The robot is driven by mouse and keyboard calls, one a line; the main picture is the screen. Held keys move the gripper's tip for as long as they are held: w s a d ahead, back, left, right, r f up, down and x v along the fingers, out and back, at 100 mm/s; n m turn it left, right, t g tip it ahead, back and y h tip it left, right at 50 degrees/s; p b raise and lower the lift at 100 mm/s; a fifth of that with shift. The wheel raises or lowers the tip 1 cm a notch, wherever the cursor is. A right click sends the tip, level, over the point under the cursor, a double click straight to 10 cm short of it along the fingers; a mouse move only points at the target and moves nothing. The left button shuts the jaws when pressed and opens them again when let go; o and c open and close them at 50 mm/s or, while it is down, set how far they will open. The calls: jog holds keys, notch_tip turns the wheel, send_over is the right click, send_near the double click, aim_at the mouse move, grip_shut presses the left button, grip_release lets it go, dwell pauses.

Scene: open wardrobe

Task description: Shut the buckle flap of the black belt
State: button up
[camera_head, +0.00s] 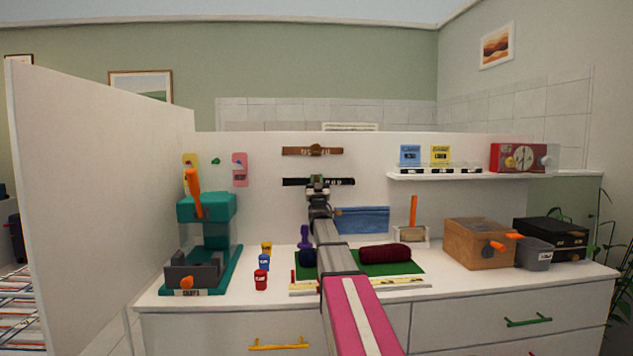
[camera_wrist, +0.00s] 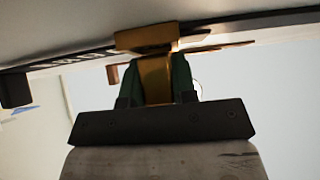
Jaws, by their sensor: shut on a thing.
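The black belt (camera_head: 339,182) is fixed level on the white back panel, below a brown belt. In the wrist view the black belt (camera_wrist: 70,65) runs along the panel across the top, with pale lettering on it. My gripper (camera_head: 318,181) is at the middle of the black belt and covers its buckle in the head view. In the wrist view my gripper (camera_wrist: 157,80) has its two dark green fingers shut on the gold buckle flap (camera_wrist: 155,78). How far the flap is turned is hard to tell.
The brown belt (camera_head: 312,151) hangs just above. A shelf (camera_head: 490,175) with boxes is to the right. A blue denim piece (camera_head: 363,220) hangs below right. A teal machine (camera_head: 207,225) stands left on the counter, and a wooden box (camera_head: 478,243) right.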

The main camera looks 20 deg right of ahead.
dwell(0.3)
jog(key=o, duration=0.9)
jog(key=shift+f, duration=0.1)
jog(key=shift+v, duration=3.75)
